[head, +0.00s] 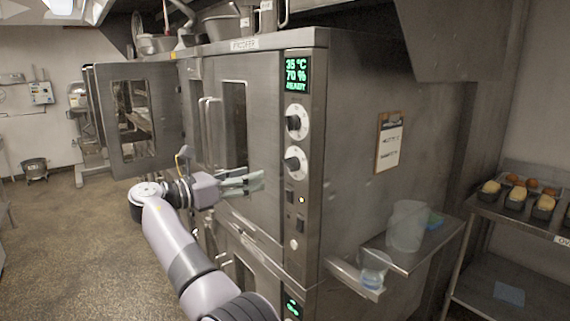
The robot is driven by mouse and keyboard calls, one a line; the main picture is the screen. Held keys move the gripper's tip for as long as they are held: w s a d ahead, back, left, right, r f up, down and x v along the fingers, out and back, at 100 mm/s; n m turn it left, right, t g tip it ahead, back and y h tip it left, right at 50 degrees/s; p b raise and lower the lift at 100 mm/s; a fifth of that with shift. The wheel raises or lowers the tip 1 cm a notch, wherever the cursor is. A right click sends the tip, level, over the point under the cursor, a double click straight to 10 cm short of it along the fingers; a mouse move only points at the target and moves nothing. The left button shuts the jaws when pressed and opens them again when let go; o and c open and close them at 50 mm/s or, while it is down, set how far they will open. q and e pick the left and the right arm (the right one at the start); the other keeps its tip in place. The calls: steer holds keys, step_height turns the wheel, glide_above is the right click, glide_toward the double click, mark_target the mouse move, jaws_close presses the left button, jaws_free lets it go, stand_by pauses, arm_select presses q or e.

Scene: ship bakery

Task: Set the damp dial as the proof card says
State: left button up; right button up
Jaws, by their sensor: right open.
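The steel proofer (260,160) stands in the middle. Its control strip has a green display (297,74) reading 35 °C, 70 % and a word that looks like READY. Two dials sit below it, an upper dial (295,122) and a lower dial (294,161); I cannot read their markings. A clipboard card (389,142) hangs on the proofer's right side, its writing too small to read. My right gripper (256,181) is open and empty in front of the proofer door, left of and a little below the lower dial, apart from it. My left gripper is not in view.
One proofer door (140,115) stands open at the left. A shelf at the right side holds a translucent bucket (406,226) and a small clear cup (374,268). A rack with loaf tins (516,198) stands far right. The floor (80,260) at left is clear.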

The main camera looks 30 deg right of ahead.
mark_target(289, 166)
steer(key=d+p, duration=0.3)
steer(key=d, duration=0.9)
steer(key=shift+w, duration=0.45)
steer(key=shift+a, duration=0.1)
steer(key=c, duration=1.2)
steer(key=shift+f+m, duration=0.1)
steer(key=shift+m, duration=0.3)
steer(key=m+b, duration=0.3)
steer(key=m, duration=0.2)
steer(key=shift+m, duration=0.3)
steer(key=m+b, duration=0.2)
steer(key=m, duration=0.3)
steer(key=shift+b, duration=0.3)
steer(key=shift+m, duration=0.4)
